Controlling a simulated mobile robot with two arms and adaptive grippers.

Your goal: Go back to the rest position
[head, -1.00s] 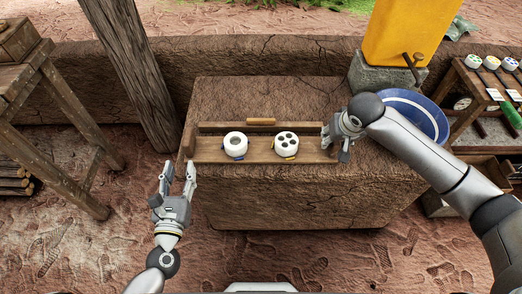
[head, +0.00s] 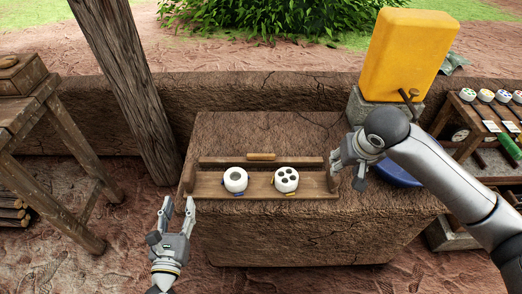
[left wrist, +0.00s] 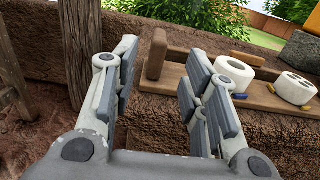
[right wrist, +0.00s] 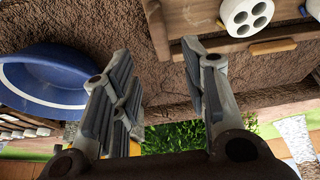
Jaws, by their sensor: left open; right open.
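My left gripper (head: 178,212) is open and empty, in front of the left end of the wooden tray on the mud block. In the left wrist view its two fingers (left wrist: 160,95) stand apart with nothing between them. My right gripper (head: 348,170) is at the right end of the tray. In the right wrist view its fingers (right wrist: 165,95) are spread and empty. The wooden tray (head: 210,190) carries a white cylinder with one large hole (head: 235,180) and a white cylinder with several holes (head: 286,180).
A blue bowl (head: 398,174) sits behind my right arm, partly hidden. A yellow container (head: 408,52) stands on a grey block at the back right. A wooden post (head: 125,90) and a wooden table (head: 62,130) are at the left. A tool shelf (head: 470,115) is at the right.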

